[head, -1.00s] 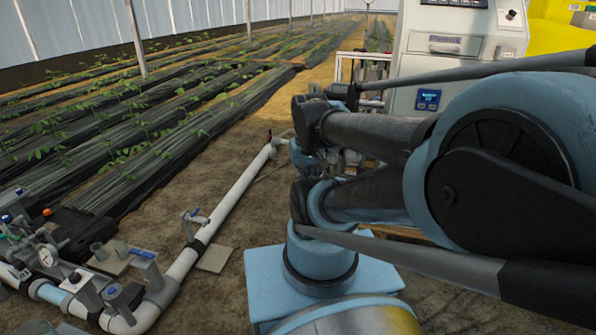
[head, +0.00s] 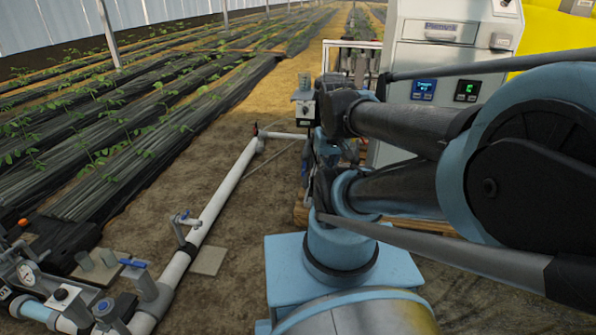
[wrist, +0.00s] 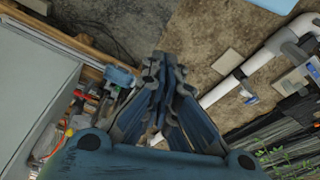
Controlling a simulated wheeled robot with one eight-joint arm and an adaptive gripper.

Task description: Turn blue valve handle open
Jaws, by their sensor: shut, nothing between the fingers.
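A blue valve handle (head: 187,219) sits on a valve on the long white pipe (head: 222,190), left of my arm in the head view. It also shows in the wrist view, right of my fingers (wrist: 249,97). A second blue handle (head: 132,263) and a round blue knob (head: 103,306) are on the pipework at lower left. Which one the task means I cannot tell. My gripper (wrist: 166,68) is shut and empty in the wrist view, apart from the valves. In the head view my arm largely hides it.
A grey cabinet (head: 440,55) with small displays stands behind my arm. A flat slab (head: 208,261) lies beside the pipe. A pressure gauge (head: 28,272) is at lower left. Planted rows under black sheeting (head: 90,150) fill the left. Bare soil (head: 240,215) lies between pipe and arm.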

